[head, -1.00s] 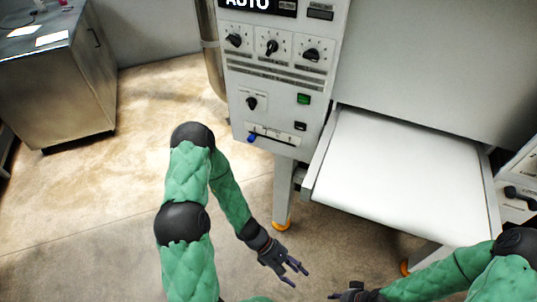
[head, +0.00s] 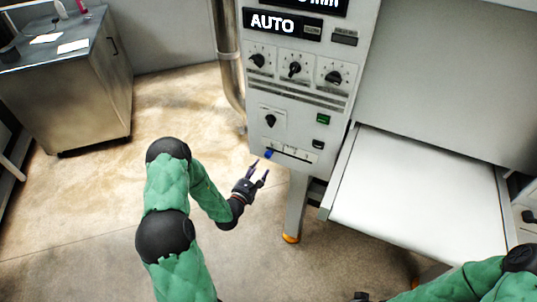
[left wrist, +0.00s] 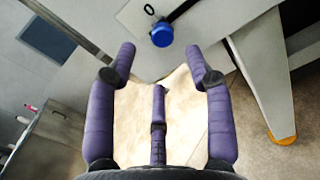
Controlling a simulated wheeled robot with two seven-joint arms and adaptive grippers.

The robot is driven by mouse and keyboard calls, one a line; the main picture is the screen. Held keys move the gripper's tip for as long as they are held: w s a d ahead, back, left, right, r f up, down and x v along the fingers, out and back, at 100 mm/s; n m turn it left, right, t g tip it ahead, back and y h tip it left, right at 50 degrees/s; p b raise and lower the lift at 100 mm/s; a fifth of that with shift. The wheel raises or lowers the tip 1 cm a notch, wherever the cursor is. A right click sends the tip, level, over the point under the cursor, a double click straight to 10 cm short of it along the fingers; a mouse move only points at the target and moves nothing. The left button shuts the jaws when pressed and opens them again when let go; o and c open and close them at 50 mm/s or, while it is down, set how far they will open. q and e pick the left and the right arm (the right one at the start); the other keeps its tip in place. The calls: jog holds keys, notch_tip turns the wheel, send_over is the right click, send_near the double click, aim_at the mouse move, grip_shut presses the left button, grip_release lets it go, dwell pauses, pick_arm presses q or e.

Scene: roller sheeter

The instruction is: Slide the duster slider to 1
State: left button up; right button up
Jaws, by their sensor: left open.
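The duster slider has a blue knob (head: 268,154) at the left end of its white scale plate (head: 291,154), low on the machine's control panel. In the left wrist view the blue knob (left wrist: 162,36) is ahead, above and between the fingertips. My left gripper (head: 258,170) is open and empty, just below and left of the knob, apart from it. Its purple fingers (left wrist: 160,62) are spread in the left wrist view. My right gripper (head: 361,297) barely shows at the bottom edge, mostly cut off.
The control panel (head: 300,105) carries several black dials, a green button (head: 323,118) and an AUTO display (head: 284,24). A white table (head: 415,190) juts out at right. A machine leg (head: 297,205) stands below the panel. A metal cabinet (head: 85,85) is at left.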

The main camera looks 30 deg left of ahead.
aim_at(267, 156)
pick_arm(q)
jog(key=w, duration=0.3)
jog(key=w+b, duration=0.1)
jog(key=w, duration=0.5)
jog(key=shift+w+a+b, duration=0.25)
jog(key=shift+w+b, duration=0.05)
jog(key=shift+b, duration=0.05)
grip_shut()
